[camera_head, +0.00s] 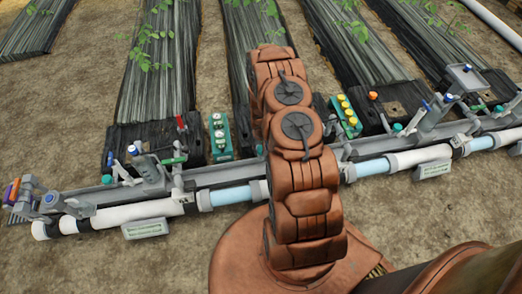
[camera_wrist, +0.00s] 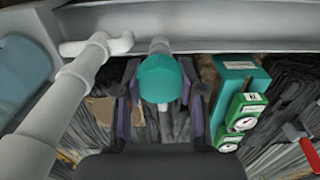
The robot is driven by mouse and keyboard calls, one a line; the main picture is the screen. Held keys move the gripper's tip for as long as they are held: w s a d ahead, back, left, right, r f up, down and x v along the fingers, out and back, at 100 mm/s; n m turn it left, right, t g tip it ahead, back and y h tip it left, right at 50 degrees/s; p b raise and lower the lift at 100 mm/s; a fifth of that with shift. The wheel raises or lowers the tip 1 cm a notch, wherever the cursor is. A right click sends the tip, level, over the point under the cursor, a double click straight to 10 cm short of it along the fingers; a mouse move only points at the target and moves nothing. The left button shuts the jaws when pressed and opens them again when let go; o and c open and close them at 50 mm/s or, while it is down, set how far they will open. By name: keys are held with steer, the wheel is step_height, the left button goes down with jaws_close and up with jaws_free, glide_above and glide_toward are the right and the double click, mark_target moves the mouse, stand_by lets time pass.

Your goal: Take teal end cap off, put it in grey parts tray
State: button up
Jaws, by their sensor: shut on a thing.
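In the wrist view, the teal end cap (camera_wrist: 160,76) sits between the two fingers of my gripper (camera_wrist: 160,85), which is shut on it. A short pale grey pipe stub (camera_wrist: 159,46) shows right behind the cap, in line with it; I cannot tell if the cap is still seated on it. In the head view my arm hides the gripper and the held cap. A shallow grey tray (camera_head: 466,79) lies at the upper right, far to the right of my arm, and looks like the parts tray.
A teal box with gauges (camera_head: 220,137) stands close by, right of the gripper in the wrist view (camera_wrist: 240,105). A red-handled valve (camera_head: 181,123), a teal box with yellow knobs (camera_head: 345,116) and a grey branch pipe (camera_wrist: 70,85) are also near. The long rail (camera_head: 230,174) runs across.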

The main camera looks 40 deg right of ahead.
mark_target(261, 148)
steer(key=shift+r, duration=0.35)
step_height(261, 148, up, 25)
steer(key=p, duration=0.5)
steer(key=shift+p, duration=0.4)
stand_by(0.5)
steer(key=shift+f, duration=0.1)
